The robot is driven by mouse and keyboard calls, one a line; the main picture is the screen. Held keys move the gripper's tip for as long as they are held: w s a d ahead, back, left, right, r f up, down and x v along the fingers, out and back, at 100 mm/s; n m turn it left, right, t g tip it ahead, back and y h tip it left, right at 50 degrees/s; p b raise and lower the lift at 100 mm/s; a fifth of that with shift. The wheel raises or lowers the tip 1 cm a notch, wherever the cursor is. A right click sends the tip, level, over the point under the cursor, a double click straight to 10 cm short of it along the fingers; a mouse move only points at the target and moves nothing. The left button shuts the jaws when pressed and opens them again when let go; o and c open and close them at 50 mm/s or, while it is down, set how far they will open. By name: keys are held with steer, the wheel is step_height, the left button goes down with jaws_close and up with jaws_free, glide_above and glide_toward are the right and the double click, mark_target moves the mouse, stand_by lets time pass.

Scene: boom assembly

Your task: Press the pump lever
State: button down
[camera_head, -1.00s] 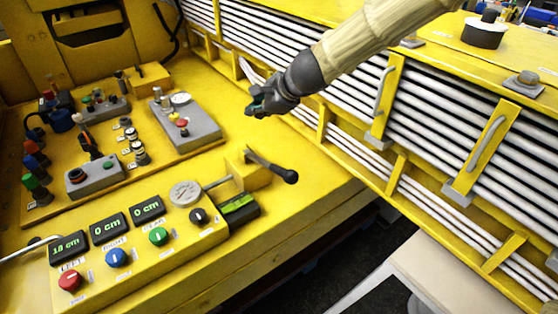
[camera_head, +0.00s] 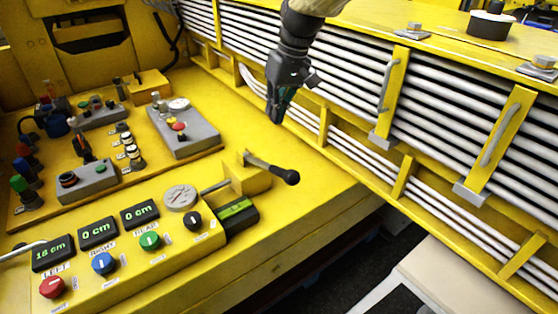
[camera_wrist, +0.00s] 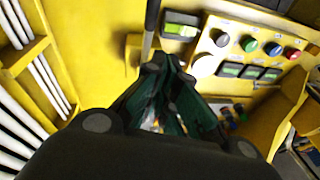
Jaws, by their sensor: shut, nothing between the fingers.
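The pump lever (camera_head: 272,167) is a black handle with a rounded knob, on a yellow block (camera_head: 247,180) at the right end of the control panel. My gripper (camera_head: 276,118) is above and behind the lever in the head view, pointing down, shut and empty. It is apart from the lever. In the wrist view, the gripper's dark green fingers (camera_wrist: 165,68) meet at the tips. A dark bar (camera_wrist: 151,22), seemingly the lever, shows just beyond the fingertips.
A grey control box (camera_head: 184,130) stands to the left. A yellow boom wall with white pipes (camera_head: 455,125) rises on the right. The yellow deck between is clear.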

steer(key=shift+d+r+n+h, duration=0.2)
steer(key=shift+d+n+h, duration=0.45)
steer(key=shift+d, duration=0.4)
steer(key=shift+f, duration=0.1)
steer(key=p, duration=0.5)
glide_above(277, 167)
steer(key=f, duration=1.2)
steer(key=shift+w+d, duration=0.25)
steer(key=shift+s+f, duration=0.25)
steer(key=shift+f, duration=0.45)
